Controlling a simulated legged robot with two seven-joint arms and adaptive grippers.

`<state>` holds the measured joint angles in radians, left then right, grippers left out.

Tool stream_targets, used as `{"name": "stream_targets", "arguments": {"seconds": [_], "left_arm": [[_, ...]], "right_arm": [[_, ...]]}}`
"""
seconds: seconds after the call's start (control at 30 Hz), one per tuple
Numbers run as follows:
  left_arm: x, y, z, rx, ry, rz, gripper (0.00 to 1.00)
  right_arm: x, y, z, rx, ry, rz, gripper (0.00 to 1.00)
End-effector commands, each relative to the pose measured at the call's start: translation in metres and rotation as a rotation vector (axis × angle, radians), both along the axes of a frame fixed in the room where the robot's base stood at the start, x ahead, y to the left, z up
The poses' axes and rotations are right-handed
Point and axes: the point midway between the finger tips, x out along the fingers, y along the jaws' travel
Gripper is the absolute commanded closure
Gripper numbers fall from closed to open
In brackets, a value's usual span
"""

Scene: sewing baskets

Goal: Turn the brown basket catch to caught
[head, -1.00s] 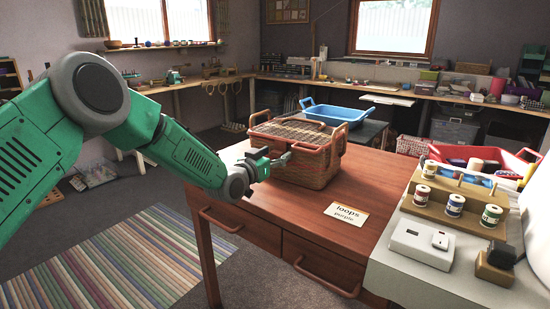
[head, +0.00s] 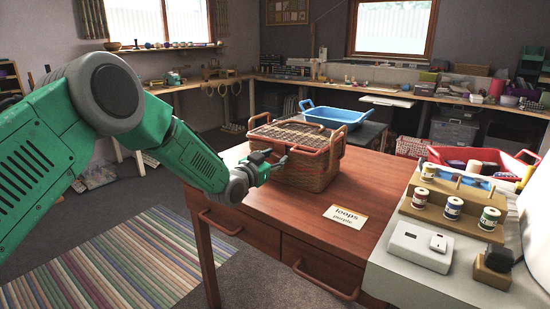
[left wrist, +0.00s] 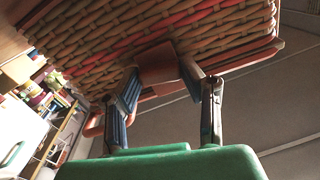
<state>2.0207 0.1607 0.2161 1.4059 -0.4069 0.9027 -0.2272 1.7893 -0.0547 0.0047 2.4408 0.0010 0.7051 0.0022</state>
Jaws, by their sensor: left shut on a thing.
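The brown wicker basket (head: 316,176) stands on the wooden table (head: 262,205), with a woven lid and reddish-brown rim and handles. In the left wrist view its weave (left wrist: 190,28) fills the top. A small reddish-brown catch tab (left wrist: 157,62) sits at the rim there. My left gripper (head: 279,166) is at the basket's left side. In the left wrist view its fingers (left wrist: 158,76) are on either side of the tab, shut on it. In the head view the gripper hides the catch, and I cannot tell its setting. My right gripper is not in view.
A card reading "loops purple" (head: 345,217) lies right of the basket. A blue tray (head: 334,114) stands behind it. At right are a spool rack (head: 453,212), a white box (head: 419,245) and a red bin (head: 480,154). The table front is clear.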

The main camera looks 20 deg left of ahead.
Motion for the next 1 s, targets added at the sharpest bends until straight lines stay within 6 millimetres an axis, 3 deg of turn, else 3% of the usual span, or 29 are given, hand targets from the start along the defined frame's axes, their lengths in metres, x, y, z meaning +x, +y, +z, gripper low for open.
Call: {"name": "stream_targets", "arguments": {"seconds": [0.47, 1.0], "left_arm": [[-0.001, -0.003, -0.002, 0.435, -0.121, -0.003, 0.94], [-0.002, -0.005, -0.006, 0.927, -0.261, -0.006, 0.94]], "right_arm": [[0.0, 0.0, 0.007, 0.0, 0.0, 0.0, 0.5], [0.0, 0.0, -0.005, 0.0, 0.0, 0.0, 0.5]]}}
